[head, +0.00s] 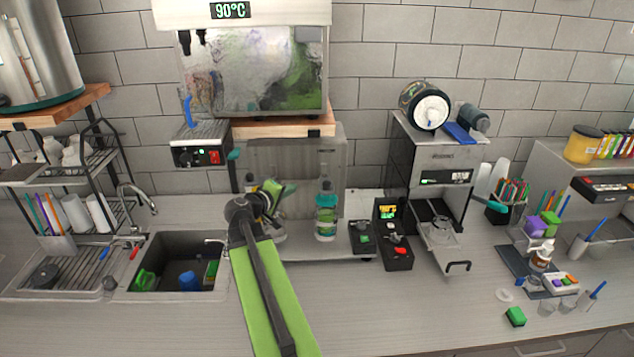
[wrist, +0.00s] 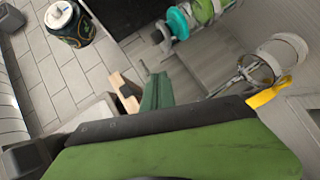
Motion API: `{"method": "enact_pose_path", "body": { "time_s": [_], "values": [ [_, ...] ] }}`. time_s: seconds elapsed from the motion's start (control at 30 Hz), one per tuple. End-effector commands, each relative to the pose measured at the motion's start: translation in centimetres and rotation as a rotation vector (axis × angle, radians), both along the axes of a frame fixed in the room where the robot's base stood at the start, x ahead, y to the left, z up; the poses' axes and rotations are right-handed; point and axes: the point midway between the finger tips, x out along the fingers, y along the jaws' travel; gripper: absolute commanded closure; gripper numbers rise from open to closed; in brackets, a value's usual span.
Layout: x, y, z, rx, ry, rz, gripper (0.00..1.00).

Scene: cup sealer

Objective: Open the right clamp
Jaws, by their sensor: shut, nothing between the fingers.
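The cup sealer (head: 433,160) stands right of centre in the head view. It is a grey box with a film roll (head: 430,110) on top and a tray with a dark handle pulled out at the front. I cannot pick out the right clamp for certain at this size. My gripper (head: 284,190) is left of the sealer, well apart from it, in front of a grey panel. It is shut and empty. In the wrist view, green and black parts of my own arm fill the lower part. Beyond them a dark jar with a white lid shows at upper left.
Two black button boxes (head: 397,250) sit left of the sealer's tray. A sink (head: 180,265) is at left. A boiler (head: 252,65) stands behind.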

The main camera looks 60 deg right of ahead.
Motion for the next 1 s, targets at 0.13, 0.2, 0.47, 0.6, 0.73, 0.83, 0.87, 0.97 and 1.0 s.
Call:
{"method": "enact_pose_path", "body": {
  "time_s": [0.13,0.2,0.47,0.6,0.73,0.83,0.87,0.97,1.0],
  "values": [
    [0.0,-0.3,-0.2,0.001,-0.001,-0.001,1.00],
    [0.1,-0.9,-0.4,0.002,0.000,-0.002,1.00],
    [0.3,-6.0,-2.1,0.002,-0.001,-0.004,1.00],
    [0.4,-9.0,-2.9,0.002,-0.002,-0.004,1.00],
    [-0.7,-10.7,-3.8,0.003,-0.002,-0.005,1.00],
    [-1.6,-11.5,-4.2,0.003,-0.002,-0.004,1.00],
    [-1.8,-11.7,-4.3,0.003,-0.002,-0.004,1.00],
    [-2.2,-12.1,-4.4,0.003,-0.001,-0.003,1.00],
    [-2.3,-12.2,-4.4,0.003,0.000,-0.002,1.00]
  ]
}}
